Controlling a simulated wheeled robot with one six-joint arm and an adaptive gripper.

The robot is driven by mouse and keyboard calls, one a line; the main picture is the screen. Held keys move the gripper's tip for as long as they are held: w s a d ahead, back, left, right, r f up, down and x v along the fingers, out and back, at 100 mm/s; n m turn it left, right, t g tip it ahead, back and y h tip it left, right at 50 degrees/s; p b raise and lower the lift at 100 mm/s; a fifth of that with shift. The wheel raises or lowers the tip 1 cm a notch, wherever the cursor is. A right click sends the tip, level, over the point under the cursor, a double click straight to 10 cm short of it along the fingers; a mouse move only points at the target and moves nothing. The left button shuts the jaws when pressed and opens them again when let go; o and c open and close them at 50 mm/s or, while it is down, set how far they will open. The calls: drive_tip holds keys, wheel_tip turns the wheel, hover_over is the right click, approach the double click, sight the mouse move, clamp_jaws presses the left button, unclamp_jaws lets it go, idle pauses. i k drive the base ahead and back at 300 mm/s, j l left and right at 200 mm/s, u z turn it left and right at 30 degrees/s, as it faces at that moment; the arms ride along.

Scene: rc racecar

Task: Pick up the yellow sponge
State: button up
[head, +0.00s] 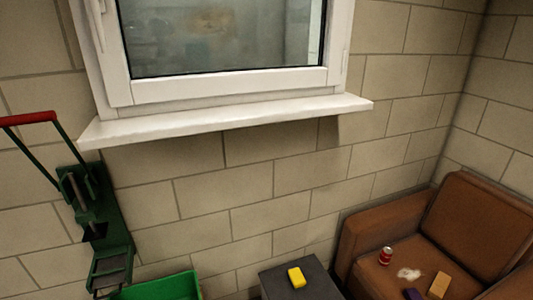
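The yellow sponge (296,277) lies on top of a small dark grey table or box (280,285) at the bottom middle of the head view. It sits near the middle of the visible top, with clear surface around it. My gripper is not in the head view, so its state and its place relative to the sponge are hidden.
A brown armchair (468,222) stands at the right, holding a red can (385,256), a tan block (439,285) and a dark purple item (413,294). A green bin (160,288) and green press (95,215) are at left. A white windowsill (230,118) juts out above.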

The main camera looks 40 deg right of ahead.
sight(298, 281)
drive_tip(key=i+l, duration=0.2)
drive_tip(key=i, duration=0.35)
drive_tip(key=i+l+z, duration=0.1)
drive_tip(key=i+l, duration=0.15)
drive_tip(key=i, duration=0.3)
